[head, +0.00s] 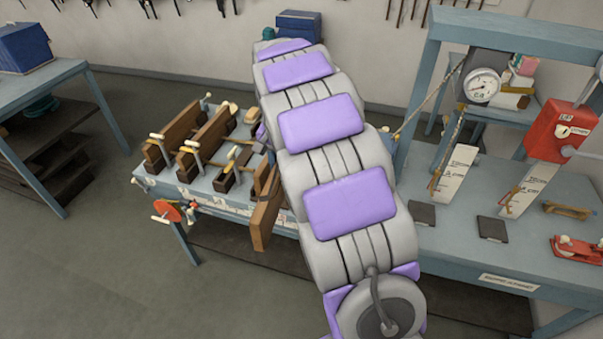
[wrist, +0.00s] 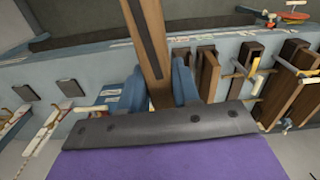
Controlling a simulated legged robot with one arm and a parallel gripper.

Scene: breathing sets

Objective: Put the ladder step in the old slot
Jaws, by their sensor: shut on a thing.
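My gripper (wrist: 158,88) has blue fingers closed on both sides of a brown wooden bar, the ladder step (wrist: 150,42), in the wrist view. The bar has a dark strip along it and points away from the palm over the bench. In the head view the ladder step (head: 266,212) shows left of my arm, tilted, at the front edge of the left bench. My arm hides the gripper there. Wooden rails (head: 205,140) with slots and light clamps stand on that bench, and show right of the bar in the wrist view (wrist: 291,83). I cannot tell which slot is the old one.
The right bench (head: 455,262) carries a gauge (head: 483,86), a red box (head: 560,130), white boards and dark pads (head: 492,228). A red wheel (head: 167,211) sticks out at the left bench's front. The floor at front left is clear.

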